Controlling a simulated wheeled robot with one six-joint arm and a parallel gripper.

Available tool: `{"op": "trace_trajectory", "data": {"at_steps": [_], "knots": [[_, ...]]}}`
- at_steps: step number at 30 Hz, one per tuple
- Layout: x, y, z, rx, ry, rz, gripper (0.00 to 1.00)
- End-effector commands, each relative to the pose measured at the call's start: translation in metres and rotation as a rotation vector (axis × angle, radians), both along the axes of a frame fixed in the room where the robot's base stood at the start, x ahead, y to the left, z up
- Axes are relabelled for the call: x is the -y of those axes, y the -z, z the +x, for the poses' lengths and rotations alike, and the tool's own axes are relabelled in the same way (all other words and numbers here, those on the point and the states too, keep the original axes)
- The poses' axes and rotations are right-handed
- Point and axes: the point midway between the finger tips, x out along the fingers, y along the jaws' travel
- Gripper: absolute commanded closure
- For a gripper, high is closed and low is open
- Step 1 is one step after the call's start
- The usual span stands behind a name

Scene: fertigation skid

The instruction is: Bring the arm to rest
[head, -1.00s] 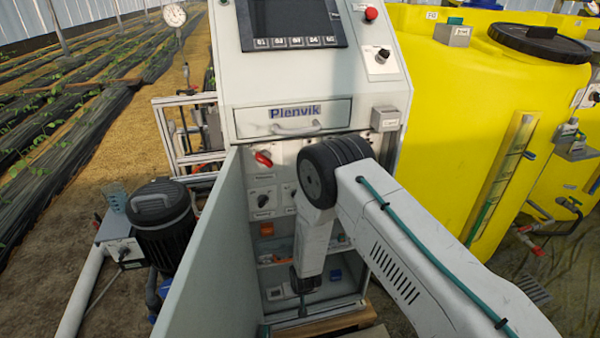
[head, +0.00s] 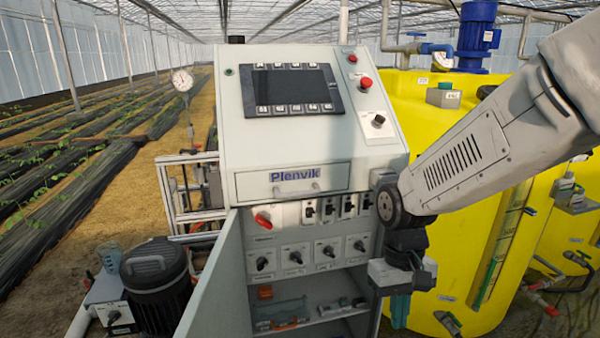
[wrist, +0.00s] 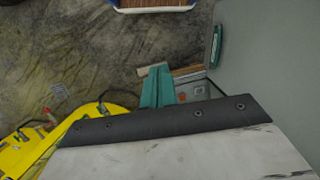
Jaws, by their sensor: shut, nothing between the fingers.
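My gripper (head: 400,312) hangs down at the right front edge of the grey Plenvik cabinet (head: 300,148), with the yellow tank behind it. Its teal fingers are together with nothing between them. In the wrist view, the teal fingers (wrist: 158,88) point over the floor, apart from the grey cabinet surface on the right. My arm reaches in from the right of the head view, with its wrist joint beside the cabinet's switch panel.
The cabinet door (head: 213,290) stands open on the left. Inside are rows of switches and a shelf (head: 310,318) with small parts. The yellow tank (head: 455,225) stands close on the right. A black motor (head: 155,280) sits at left. A blue-white rimmed container (wrist: 155,8) shows in the wrist view.

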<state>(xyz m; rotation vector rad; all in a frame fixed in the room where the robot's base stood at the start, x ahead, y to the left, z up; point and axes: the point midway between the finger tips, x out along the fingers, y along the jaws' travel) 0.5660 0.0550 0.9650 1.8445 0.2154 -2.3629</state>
Motion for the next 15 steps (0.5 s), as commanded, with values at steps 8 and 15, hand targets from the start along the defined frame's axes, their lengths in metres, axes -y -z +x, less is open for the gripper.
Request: {"op": "trace_trajectory", "data": {"at_steps": [8, 15], "knots": [[0.047, -0.072, -0.084, 0.037, 0.064, -0.014, 1.00], [0.071, -0.105, -0.131, 0.190, 0.130, -0.007, 1.00]]}}
